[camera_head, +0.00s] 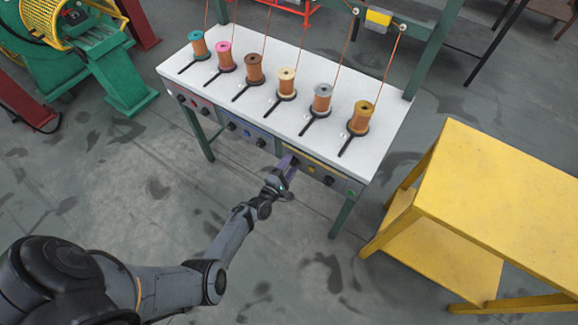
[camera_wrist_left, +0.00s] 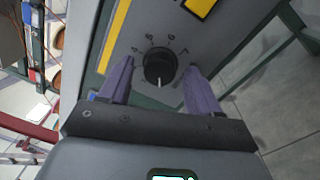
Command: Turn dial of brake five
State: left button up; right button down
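The fifth brake dial from the left, a round black knob (camera_wrist_left: 159,67), sits on the grey front panel (camera_wrist_left: 113,58) with small marks around part of it. Its white pointer line faces down in the left wrist view. My left gripper (camera_wrist_left: 159,74) is open, with one purple finger on each side of the knob and a visible gap to each. In the head view my left gripper (camera_head: 289,164) is at the front edge of the white table and hides most of this dial. The sixth dial (camera_head: 328,180) shows to its right. My right gripper is not in view.
The white table (camera_head: 355,88) carries several wire spools on black brake arms, among them a gold one (camera_head: 360,118) and a grey one (camera_head: 320,100). A yellow table (camera_head: 500,190) stands at the right. A green machine (camera_head: 115,75) is at the far left.

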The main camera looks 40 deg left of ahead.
pick_arm(q)
jog(key=shift+s, duration=0.1)
jog(key=shift+s+d+p, duration=0.1)
jog(key=shift+s+p, duration=0.2)
jog(key=shift+s, duration=0.3)
jog(key=s+d+p, duration=0.1)
jog(key=s+p, duration=0.1)
jog(key=s, duration=0.7)
jog(key=shift+s+d+f, duration=0.15)
jog(key=shift+d+f, duration=0.05)
jog(key=shift+f, duration=0.05)
